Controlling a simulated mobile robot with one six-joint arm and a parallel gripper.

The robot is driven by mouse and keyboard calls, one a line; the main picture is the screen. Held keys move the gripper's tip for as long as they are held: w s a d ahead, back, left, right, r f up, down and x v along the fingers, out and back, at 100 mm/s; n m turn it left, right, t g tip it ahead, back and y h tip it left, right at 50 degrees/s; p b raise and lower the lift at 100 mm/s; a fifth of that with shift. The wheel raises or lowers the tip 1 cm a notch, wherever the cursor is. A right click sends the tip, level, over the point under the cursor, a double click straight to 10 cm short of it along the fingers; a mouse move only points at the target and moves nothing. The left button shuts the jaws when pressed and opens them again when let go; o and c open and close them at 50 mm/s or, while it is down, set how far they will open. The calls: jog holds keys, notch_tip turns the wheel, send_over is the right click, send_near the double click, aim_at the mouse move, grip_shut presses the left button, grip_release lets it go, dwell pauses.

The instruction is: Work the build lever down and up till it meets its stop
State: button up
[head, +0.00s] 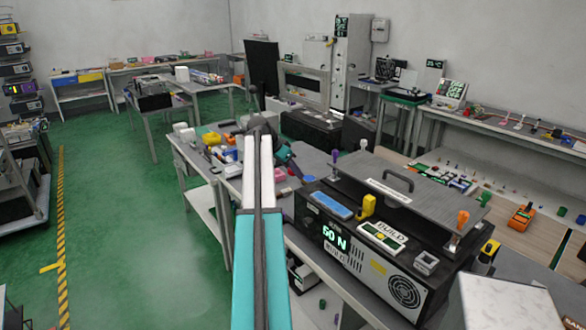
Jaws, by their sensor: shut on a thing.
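A black machine box (345,255) with a lit "50 N" display stands on the right bench. A white plate marked "BUILD" (382,236) is on its front upper face. A yellow handle (367,206) stands just behind that plate. Upright handles with purple (335,155), white (363,145) and orange (462,219) tops stand around the grey top. Which handle is the build lever is not certain.
A blue block (331,205) lies on the machine's left part. A dark handle (398,179) arches over its grey top. Coloured small items (215,139) crowd the bench behind. A white box (505,302) is near at lower right. Green floor at left is open.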

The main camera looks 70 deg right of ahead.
jog(key=o, duration=1.2)
jog(key=shift+w+a+f, duration=0.2)
jog(key=shift+a+f, duration=0.1)
jog(key=shift+o, duration=0.6)
jog(key=shift+d+r, duration=0.1)
jog(key=p+v, duration=0.2)
jog(key=v, duration=0.4)
jog(key=shift+r, duration=0.2)
jog(key=b+v, duration=0.3)
jog(key=v, duration=1)
jog(key=shift+r, duration=0.3)
